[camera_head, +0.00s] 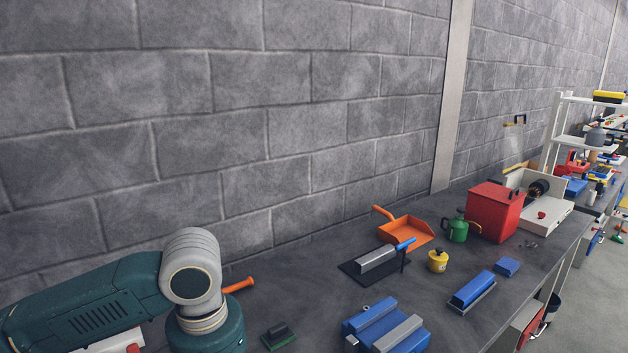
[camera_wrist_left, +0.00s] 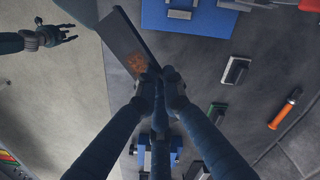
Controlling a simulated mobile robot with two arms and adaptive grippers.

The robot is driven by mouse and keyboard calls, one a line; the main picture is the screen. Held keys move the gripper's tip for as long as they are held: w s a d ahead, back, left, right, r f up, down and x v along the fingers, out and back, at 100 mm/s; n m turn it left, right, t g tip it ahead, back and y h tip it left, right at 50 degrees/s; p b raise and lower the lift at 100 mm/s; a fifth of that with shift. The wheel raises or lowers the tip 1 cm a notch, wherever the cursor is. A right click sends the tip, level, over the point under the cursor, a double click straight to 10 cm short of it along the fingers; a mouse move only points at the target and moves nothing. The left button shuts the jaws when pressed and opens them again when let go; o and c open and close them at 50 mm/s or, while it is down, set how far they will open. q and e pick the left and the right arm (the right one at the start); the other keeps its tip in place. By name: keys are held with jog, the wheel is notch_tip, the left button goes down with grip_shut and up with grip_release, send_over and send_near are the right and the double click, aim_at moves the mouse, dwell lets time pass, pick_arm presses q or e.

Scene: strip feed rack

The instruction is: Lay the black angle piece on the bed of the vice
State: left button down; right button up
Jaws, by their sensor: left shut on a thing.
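The black angle piece (camera_wrist_left: 124,42) is a long dark piece with a rusty orange patch. My left gripper (camera_wrist_left: 160,82) is shut on its end in the left wrist view. In the head view my left arm comes in at lower left, and its gripper and the piece are out of sight. The blue vice with grey parts (camera_head: 372,326) stands at the bottom of the head view, right of my left arm. It seems to show in the wrist view (camera_wrist_left: 143,142), partly behind my fingers. My right gripper (camera_wrist_left: 70,32) is empty with fingers apart, at upper left.
A green-based black block (camera_head: 279,336) and an orange handle (camera_head: 238,285) lie left of the vice. Beyond it are a grey block on a dark plate (camera_head: 376,258), a yellow pot (camera_head: 438,262) and a blue-and-grey block (camera_head: 472,290). The wall bounds the bench.

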pick_arm(q)
jog(key=s+a+f+n, duration=0.1)
jog(key=s+a+n, duration=0.2)
jog(key=s, duration=0.3)
jog(key=shift+s+a+f, duration=0.2)
jog(key=shift+s+a, duration=0.2)
jog(key=shift+a, duration=0.4)
jog(key=shift+w, duration=0.1)
